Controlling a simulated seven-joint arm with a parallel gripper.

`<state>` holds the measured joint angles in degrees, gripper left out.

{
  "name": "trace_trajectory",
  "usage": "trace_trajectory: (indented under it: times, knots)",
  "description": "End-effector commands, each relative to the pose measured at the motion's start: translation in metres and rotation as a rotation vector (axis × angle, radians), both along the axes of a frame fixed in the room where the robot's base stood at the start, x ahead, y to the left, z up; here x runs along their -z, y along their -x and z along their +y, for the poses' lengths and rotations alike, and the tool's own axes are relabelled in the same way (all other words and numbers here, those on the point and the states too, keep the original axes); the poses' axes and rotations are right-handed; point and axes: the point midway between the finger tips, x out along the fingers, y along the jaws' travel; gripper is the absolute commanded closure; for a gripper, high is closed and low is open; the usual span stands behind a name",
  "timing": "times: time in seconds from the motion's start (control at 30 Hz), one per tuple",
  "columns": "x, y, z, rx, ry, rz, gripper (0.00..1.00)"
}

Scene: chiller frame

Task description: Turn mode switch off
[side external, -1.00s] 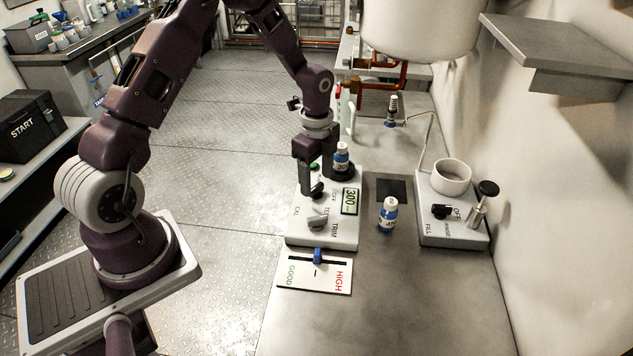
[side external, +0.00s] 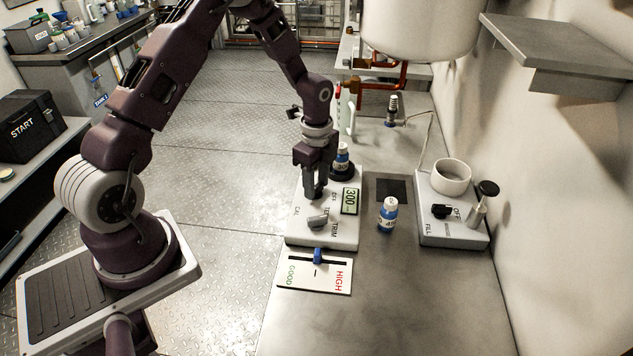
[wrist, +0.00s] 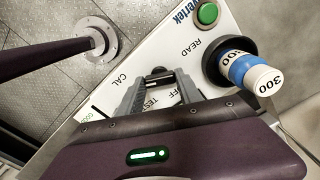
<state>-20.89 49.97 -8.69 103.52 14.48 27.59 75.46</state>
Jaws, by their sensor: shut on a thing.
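The white instrument box (side external: 292,236) stands on the bench, with a small display (side external: 349,201) reading 300. The mode switch, a small dark knob (wrist: 158,75), is on its top among the labels CAL, OFF and TEST. My gripper (side external: 315,193) points down over it; in the wrist view my gripper (wrist: 160,84) has one finger on each side of the knob and is shut on it. The fingers hide most of the knob, so its exact pointing direction is unclear. A grey trim knob (side external: 318,222) is just in front.
A green button (wrist: 208,13) and a vial in a black holder (wrist: 213,68) are close to my gripper. A second box (side external: 455,238) carries a cup and a black knob. A GOOD/HIGH slider card (side external: 300,284) lies in front.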

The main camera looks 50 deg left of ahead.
Motion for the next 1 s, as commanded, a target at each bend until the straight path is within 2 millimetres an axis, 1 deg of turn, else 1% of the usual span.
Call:
trace_trajectory:
  times: [0.27, 1.0]
  knots:
    - [-0.0007, -0.0003, 0.0001, -0.171, 0.0, -0.001, 0.99]
    - [-0.001, -0.0006, -0.0001, -0.871, 0.0, -0.002, 0.99]
